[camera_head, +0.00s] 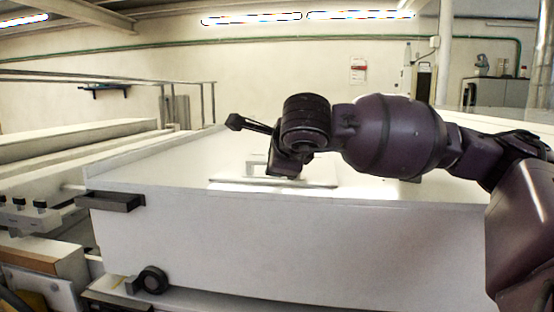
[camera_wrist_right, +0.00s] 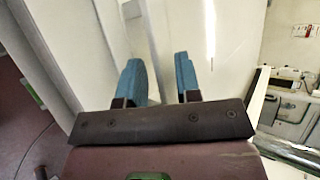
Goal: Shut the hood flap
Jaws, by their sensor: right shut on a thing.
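The white hood (camera_head: 300,240) fills the middle of the head view, with a broad flat top. A pale, thin-edged panel, apparently the hood flap (camera_head: 225,183), shows at its top front edge. A light bracket-like handle (camera_head: 257,168) stands on it, partly behind my right gripper (camera_head: 283,172). In the right wrist view the blue fingers of this gripper (camera_wrist_right: 158,75) stand either side of a white bar (camera_wrist_right: 156,35), which appears to be the handle. The gripper is shut on it. The flap's exact angle is hard to tell. My left gripper is out of view.
A dark bracket (camera_head: 112,201) and a round black knob (camera_head: 152,280) are on the hood's left front. White conveyor rails (camera_head: 80,140) run along the left. A metal railing (camera_head: 190,82) stands behind. The air above the hood's left part is clear.

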